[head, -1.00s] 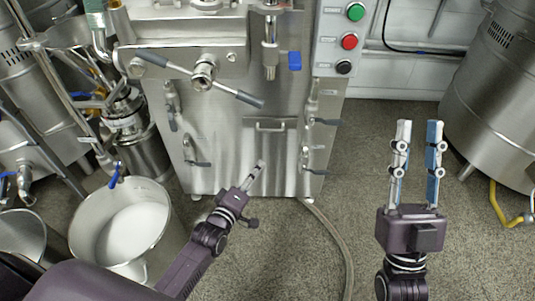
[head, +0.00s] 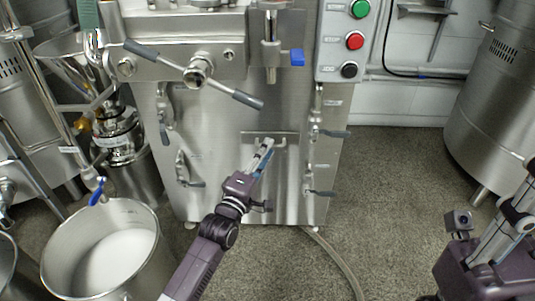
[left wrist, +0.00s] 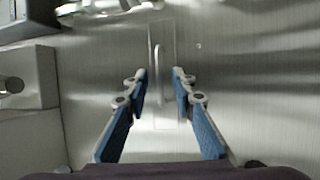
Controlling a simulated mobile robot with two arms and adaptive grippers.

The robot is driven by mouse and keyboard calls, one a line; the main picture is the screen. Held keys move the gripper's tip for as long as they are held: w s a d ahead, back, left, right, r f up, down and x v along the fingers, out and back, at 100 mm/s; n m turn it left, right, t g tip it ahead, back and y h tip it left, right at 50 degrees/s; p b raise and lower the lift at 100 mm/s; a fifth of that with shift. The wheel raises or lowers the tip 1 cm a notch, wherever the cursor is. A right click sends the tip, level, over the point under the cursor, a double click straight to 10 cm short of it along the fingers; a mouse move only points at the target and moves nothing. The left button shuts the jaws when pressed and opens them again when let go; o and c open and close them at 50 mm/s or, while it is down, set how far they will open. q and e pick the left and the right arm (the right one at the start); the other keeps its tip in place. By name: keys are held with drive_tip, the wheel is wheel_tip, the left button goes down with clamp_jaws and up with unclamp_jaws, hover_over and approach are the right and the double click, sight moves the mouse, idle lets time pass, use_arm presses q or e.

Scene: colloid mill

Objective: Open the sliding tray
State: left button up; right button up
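In the left wrist view the handle (left wrist: 158,75) shows as an upright bar between the open fingers (left wrist: 160,76), with a gap on each side. I cannot tell how far the tips are from it in depth. My right gripper (head: 518,215) is at the lower right, partly cut off.
A steel bucket (head: 150,225) with white contents stands at the left, near my left arm. Side latches (head: 320,192) flank the panel. A crossbar handle (head: 200,75) and a button box (head: 345,40) are above. A hose (head: 335,265) lies on the floor. Floor right of the machine is clear.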

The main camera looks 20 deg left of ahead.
use_arm(q)
drive_tip(key=shift+w+d+r, duration=0.1)
drive_tip(key=shift+w, duration=0.4)
clamp_jaws()
